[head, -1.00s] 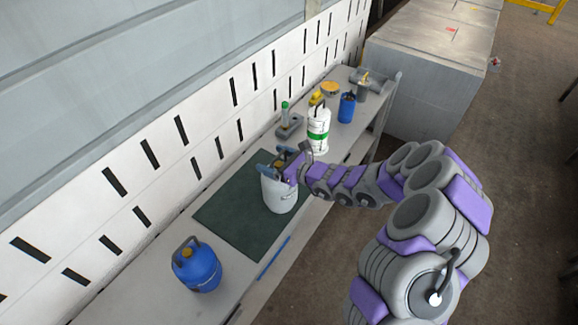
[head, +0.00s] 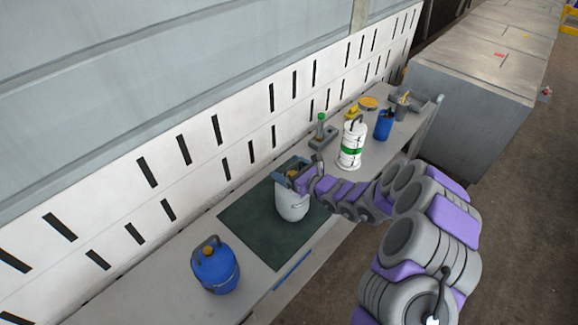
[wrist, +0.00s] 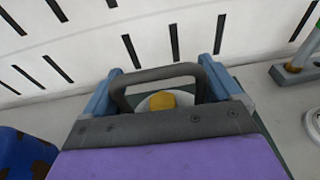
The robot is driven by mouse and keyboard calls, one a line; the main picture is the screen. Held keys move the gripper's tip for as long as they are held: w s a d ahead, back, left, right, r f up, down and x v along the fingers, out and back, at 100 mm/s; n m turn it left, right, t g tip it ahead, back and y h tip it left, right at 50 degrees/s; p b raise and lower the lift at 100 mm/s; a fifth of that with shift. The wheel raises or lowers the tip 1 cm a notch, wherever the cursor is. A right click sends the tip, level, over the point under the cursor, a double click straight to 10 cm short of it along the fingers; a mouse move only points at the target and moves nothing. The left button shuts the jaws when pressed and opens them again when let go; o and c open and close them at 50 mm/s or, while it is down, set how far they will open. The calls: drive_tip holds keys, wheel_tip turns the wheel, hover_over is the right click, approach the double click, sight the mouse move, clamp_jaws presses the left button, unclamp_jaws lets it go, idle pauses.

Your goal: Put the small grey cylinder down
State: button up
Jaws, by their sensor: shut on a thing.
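The small grey cylinder (head: 292,206) is pale grey with a dark handle and a yellow cap. In the head view it is upright over the dark green mat (head: 262,240) on the bench. My gripper (head: 291,176) is at its top, shut on it. In the wrist view my gripper (wrist: 170,95) has its blue fingers either side of the dark handle (wrist: 155,72), with the yellow cap (wrist: 161,99) behind it. Whether the cylinder's base touches the mat is hard to tell.
A blue cylinder (head: 215,268) stands left of the mat. A white cylinder with a green band (head: 351,146) and a blue container (head: 384,125) stand to the right. A white slotted wall (head: 200,165) runs behind the bench. Bare bench lies between the mat and the blue cylinder.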

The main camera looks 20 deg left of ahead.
drive_tip(key=o, duration=1.8)
drive_tip(key=shift+r, duration=0.1)
drive_tip(key=shift+c, duration=0.2)
drive_tip(key=p+v, duration=0.2)
drive_tip(key=v, duration=1)
